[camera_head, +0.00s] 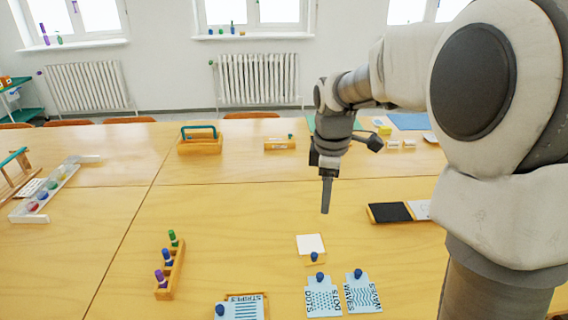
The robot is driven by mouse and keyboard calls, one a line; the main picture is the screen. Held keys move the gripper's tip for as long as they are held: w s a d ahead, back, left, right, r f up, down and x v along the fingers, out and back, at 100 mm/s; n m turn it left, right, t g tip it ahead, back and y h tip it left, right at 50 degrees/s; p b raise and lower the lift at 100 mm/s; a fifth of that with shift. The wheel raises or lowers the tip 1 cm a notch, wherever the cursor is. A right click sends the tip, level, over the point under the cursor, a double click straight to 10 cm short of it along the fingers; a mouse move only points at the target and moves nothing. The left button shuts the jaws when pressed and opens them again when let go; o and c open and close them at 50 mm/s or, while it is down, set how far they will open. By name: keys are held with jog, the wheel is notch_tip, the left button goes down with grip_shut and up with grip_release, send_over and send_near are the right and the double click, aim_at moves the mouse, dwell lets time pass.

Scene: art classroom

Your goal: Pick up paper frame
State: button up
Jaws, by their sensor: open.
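My gripper (326,200) points down above the middle of the table, its fingers seen edge-on. It is open and nothing shows between the fingers. Below and slightly left of it lies a small wooden piece with a square white sheet (311,243) and a dark blue knob at its front edge; it may be the paper frame. The gripper is apart from it. To the right lies a flat wooden-edged piece with a black panel (390,212) and a white panel beside it, partly hidden by my arm.
Light blue cards with blue knobs, marked DOTS (323,296), WAVES (362,292) and STRIPES (240,308), lie in front. A wooden rack with coloured pegs (170,268) stands left. A wooden box with a green handle (199,143) stands behind. The table between is clear.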

jog(key=w+f+n+g+b, duration=0.1)
jog(key=w+f+n, duration=0.2)
jog(key=w+f, duration=0.3)
jog(key=b, duration=0.5)
send_near(314, 254)
jog(key=f, duration=0.8)
jog(key=shift+w+d+f, duration=0.1)
jog(key=shift+d+f, duration=0.15)
jog(key=shift+f, duration=0.1)
grip_shut()
